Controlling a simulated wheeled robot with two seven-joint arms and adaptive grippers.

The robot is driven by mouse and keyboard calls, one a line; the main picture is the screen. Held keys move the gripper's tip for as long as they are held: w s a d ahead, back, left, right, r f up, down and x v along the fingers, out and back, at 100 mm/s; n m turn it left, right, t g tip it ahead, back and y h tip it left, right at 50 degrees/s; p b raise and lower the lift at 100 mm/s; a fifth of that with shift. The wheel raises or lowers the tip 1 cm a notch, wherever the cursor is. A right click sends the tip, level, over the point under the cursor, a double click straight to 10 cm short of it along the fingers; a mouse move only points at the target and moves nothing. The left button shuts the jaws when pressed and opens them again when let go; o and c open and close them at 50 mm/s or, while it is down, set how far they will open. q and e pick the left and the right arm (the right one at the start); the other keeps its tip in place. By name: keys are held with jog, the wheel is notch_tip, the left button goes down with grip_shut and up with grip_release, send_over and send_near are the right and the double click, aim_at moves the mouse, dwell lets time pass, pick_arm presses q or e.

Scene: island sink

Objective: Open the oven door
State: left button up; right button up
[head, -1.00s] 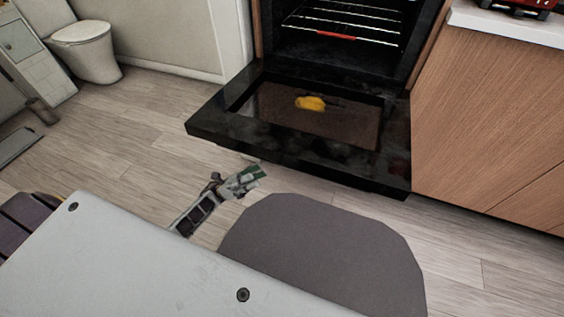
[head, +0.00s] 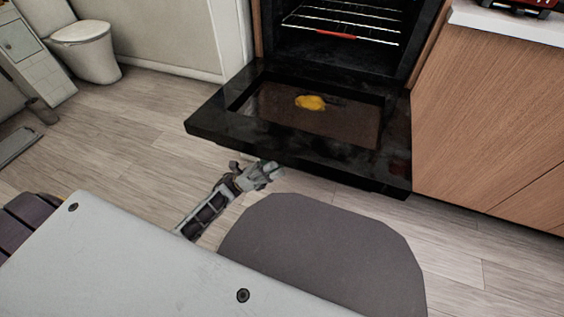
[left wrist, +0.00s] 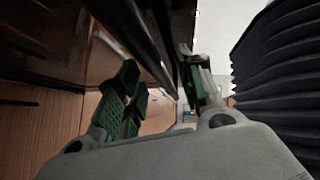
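The oven door (head: 215,118) is folded down and lies about level in front of the oven, its inner side up. My left gripper (head: 270,170) is just below the front edge of the door in the head view. In the left wrist view my left gripper (left wrist: 160,92) has its two green-padded fingers apart. A dark bar (left wrist: 140,42) along the door edge runs down between and beyond them; I cannot tell whether either finger touches it. My right gripper is out of view.
The oven cavity (head: 335,55) is open, with wire racks inside. A yellow patch (head: 310,102) shows on the door's inner panel. Wooden cabinets (head: 490,120) stand to the right. A grey mat (head: 325,245) lies on the floor in front; a toilet (head: 88,50) is at the back left.

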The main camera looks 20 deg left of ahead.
pick_arm(q)
jog(key=shift+x, duration=1.2)
jog(key=shift+c, duration=0.4)
grip_shut()
